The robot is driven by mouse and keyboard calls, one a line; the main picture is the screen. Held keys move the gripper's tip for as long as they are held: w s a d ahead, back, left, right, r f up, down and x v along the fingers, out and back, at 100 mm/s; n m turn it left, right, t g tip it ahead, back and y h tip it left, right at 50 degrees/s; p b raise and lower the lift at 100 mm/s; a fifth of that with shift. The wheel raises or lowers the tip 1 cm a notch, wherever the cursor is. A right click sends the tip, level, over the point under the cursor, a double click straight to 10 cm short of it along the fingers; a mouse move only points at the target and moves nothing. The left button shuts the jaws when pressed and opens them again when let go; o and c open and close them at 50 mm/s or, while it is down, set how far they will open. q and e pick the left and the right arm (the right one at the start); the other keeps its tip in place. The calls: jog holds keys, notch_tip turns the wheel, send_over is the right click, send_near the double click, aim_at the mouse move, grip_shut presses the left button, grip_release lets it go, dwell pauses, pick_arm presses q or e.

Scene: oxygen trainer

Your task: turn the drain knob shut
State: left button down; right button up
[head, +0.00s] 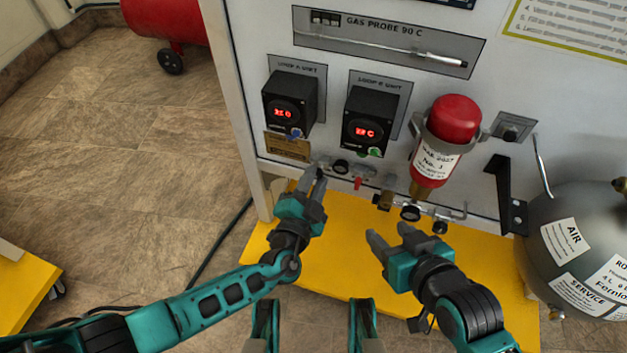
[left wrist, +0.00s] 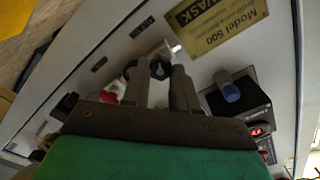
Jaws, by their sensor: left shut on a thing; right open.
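My left gripper (head: 314,176) is at the lower front of the white panel, left of a black round knob (head: 341,166) and a red lever (head: 358,183). In the left wrist view its two fingers (left wrist: 160,82) are closed on a small dark knob (left wrist: 160,68), taken as the drain knob, beside a silver fitting (left wrist: 171,49). In the head view the fingers largely hide the held knob. The knob's exact turn position cannot be told. My right gripper (head: 390,243) is open and empty, in front of the panel above the yellow platform.
The red cylinder (head: 436,158) and black bracket (head: 506,192) are on the panel, right of the knobs. A grey air tank (head: 593,240) stands at far right. The Model 500 plate (left wrist: 217,22) and blue knob (left wrist: 228,88) are near the left gripper. The yellow platform (head: 345,279) is below.

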pick_arm(q)
jog(key=m, duration=1.1)
jog(key=shift+f, duration=0.1)
jog(key=m, duration=0.3)
jog(key=shift+m, duration=0.3)
jog(key=m, duration=0.3)
jog(key=shift+m, duration=0.3)
jog(key=m, duration=0.3)
jog(key=shift+m, duration=0.3)
jog(key=shift+a+m, duration=0.15)
jog(key=shift+m, duration=3.55)
